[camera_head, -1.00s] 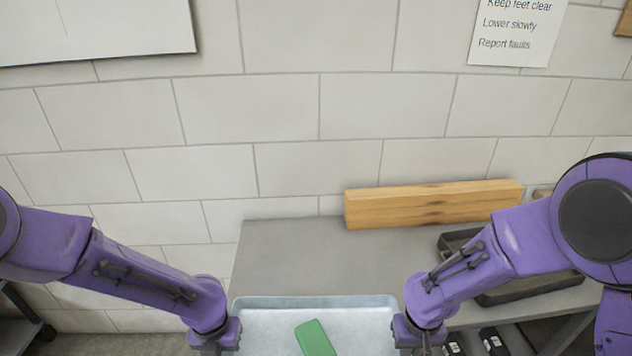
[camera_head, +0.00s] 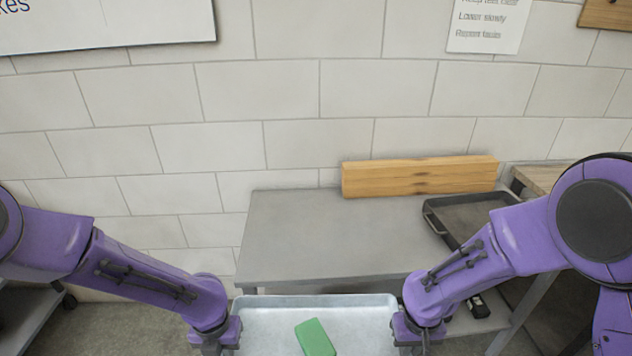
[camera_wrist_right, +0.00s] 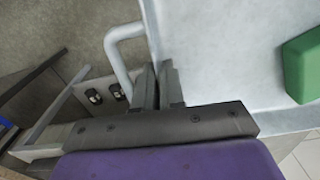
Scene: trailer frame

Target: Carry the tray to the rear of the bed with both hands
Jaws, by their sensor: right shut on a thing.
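The pale grey metal tray (camera_head: 268,312) is at the bottom centre of the head view, level between my two grippers, its near part cut off. A green block (camera_head: 315,338) lies in it and also shows in the right wrist view (camera_wrist_right: 303,66). My right gripper (camera_wrist_right: 163,88) is shut on the tray's handle (camera_wrist_right: 122,50) at its right side. My left gripper (camera_head: 220,345) is at the tray's left side in a matching hold; its fingertips are cut off by the frame's bottom edge. No truck bed can be made out.
A grey table (camera_head: 315,240) stands just beyond the tray, against a white block wall. On it are a wooden beam (camera_head: 420,177) and a dark shallow tray (camera_head: 475,215). Small black items show on its lower shelf. A grey shelf unit (camera_head: 28,318) stands at far left. Floor shows beside it.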

